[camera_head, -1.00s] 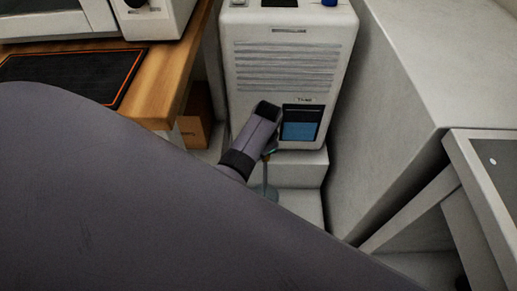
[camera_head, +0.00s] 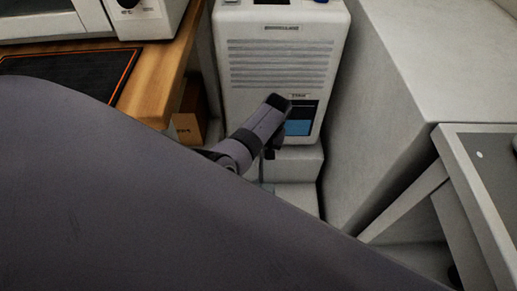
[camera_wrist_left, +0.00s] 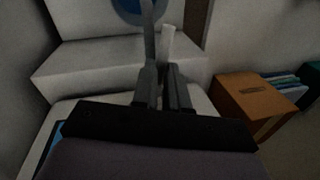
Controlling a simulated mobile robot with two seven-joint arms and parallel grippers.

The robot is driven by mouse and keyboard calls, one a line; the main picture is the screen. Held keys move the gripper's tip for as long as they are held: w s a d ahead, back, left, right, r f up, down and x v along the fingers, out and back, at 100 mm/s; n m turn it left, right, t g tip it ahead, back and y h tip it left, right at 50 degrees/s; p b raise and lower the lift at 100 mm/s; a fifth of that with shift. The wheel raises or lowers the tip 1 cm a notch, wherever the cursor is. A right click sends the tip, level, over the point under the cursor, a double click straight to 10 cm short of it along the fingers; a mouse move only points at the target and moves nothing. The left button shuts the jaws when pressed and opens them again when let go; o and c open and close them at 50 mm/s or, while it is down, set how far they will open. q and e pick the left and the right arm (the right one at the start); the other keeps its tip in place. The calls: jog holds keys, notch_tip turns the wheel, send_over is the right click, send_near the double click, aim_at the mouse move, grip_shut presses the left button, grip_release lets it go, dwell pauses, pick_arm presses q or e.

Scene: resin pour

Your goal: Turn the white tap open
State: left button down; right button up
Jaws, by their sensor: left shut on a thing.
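A pale upright piece, which looks like the white tap (camera_wrist_left: 167,46), rises at the fingertips of my left gripper (camera_wrist_left: 162,82) in the left wrist view. The fingers are close together and shut on it. A grey upright strip stands just left of it; I cannot tell what it is. In the head view my left gripper (camera_head: 268,152) is mostly behind my own wrist, low in front of the white machine (camera_head: 279,62) with vents and a blue panel (camera_head: 299,127). The tap is hidden there. My right gripper is not in view.
A white step (camera_head: 295,165) lies under the machine's front. A brown box (camera_head: 188,127) is at its left, below the wooden counter (camera_head: 157,95). A grey block (camera_head: 385,130) and a table (camera_head: 480,185) stand on the right. My arm covers the lower left.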

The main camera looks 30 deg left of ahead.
pick_arm(q)
jog(key=shift+w+d+n+b, duration=0.1)
jog(key=shift+w+n+b, duration=0.05)
jog(key=shift+n, duration=0.4)
jog(key=shift+w+d+n+b, duration=0.1)
jog(key=shift+n+b, duration=0.05)
jog(key=shift+n, duration=0.4)
jog(key=c, duration=1.1)
grip_release()
jog(key=shift+c, duration=0.2)
notch_tip(320, 180, up, 7)
jog(key=d+p, duration=0.1)
jog(key=p, duration=0.2)
jog(key=shift+w, duration=0.4)
jog(key=shift+d, duration=0.1)
